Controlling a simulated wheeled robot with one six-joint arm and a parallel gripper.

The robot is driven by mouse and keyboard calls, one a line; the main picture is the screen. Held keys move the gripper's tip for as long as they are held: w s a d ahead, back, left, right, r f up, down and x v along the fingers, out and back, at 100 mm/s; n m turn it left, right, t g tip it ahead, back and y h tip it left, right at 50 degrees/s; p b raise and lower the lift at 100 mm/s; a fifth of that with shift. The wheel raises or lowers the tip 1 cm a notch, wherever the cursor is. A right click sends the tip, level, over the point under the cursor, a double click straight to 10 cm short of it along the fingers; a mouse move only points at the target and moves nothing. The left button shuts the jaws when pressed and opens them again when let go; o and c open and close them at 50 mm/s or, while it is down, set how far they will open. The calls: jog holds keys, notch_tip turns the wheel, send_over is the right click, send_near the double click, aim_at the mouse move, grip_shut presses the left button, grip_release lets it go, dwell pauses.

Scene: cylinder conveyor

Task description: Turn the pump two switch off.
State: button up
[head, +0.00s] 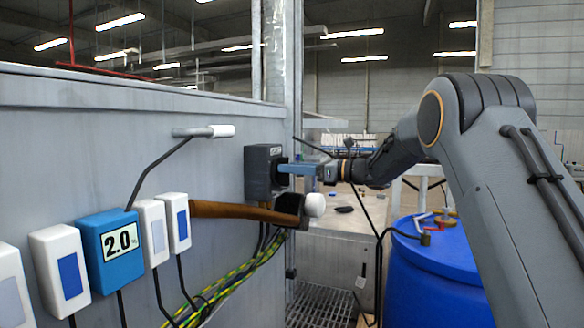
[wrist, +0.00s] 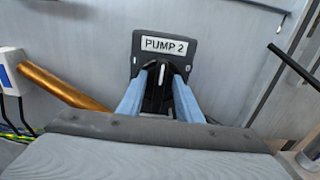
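The pump two switch is a dark grey box (wrist: 192,50) with a "PUMP 2" label, mounted on the grey wall panel. It also shows in the head view (head: 260,172). Its black knob (wrist: 155,98) has a white mark that stands about upright in the wrist view. My gripper (wrist: 160,80) has its two blue fingers on either side of the knob, tips close to the box face. In the head view my gripper (head: 286,170) reaches the box from the right. Whether the fingers press on the knob is not clear.
A blue drum (head: 430,275) stands right.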

grip_shut()
jog(key=m+b, duration=0.1)
jog(key=m, duration=0.5)
jog(key=w+f+m+b, duration=0.1)
jog(key=m, duration=0.5)
jog(key=m+b, duration=0.1)
jog(key=m, duration=0.5)
jog(key=shift+w+d+f+b, duration=0.15)
jog(key=shift+d+f+b, duration=0.05)
jog(key=shift+d+b, duration=0.15)
dwell(0.5)
